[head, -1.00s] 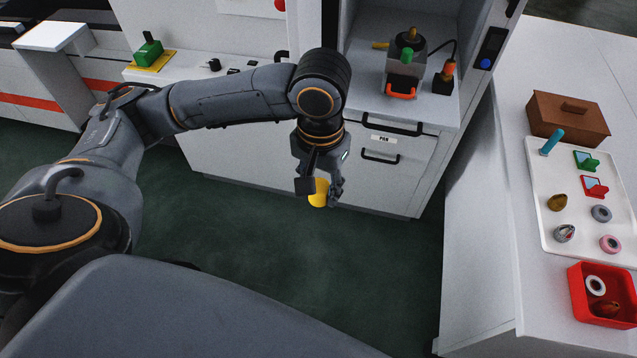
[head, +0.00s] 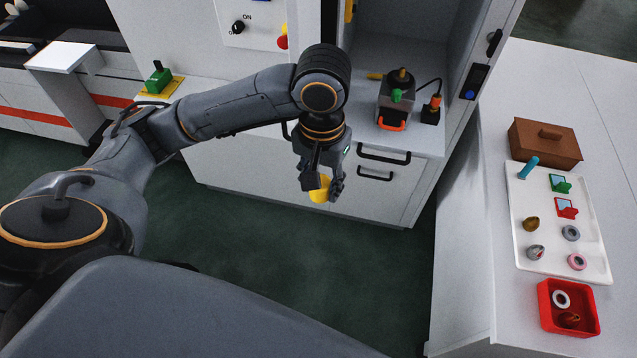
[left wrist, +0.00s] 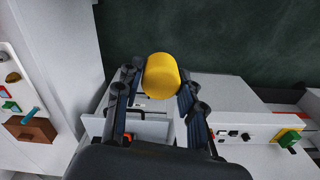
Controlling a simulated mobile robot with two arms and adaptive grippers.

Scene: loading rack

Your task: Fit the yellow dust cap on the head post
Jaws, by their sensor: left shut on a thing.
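My left gripper (head: 321,186) is shut on the yellow dust cap (head: 319,195) and holds it in the air in front of the white cabinet. In the left wrist view the cap (left wrist: 161,76) sits between the two fingertips (left wrist: 160,84), its rounded side facing the camera. In the head view the fingers partly hide it. A grey unit (head: 392,108) with a brown-topped dark knob, a green part and an orange handle stands in the cabinet bay. I cannot tell for sure which part is the head post. My right gripper is not in view.
A black block with an orange-tipped plug (head: 431,110) stands beside the unit. Black handles (head: 384,155) stick out from the cabinet front. At right are a brown box (head: 545,142), a white tray (head: 516,240) of small parts and a red bin (head: 548,320). The green floor is clear.

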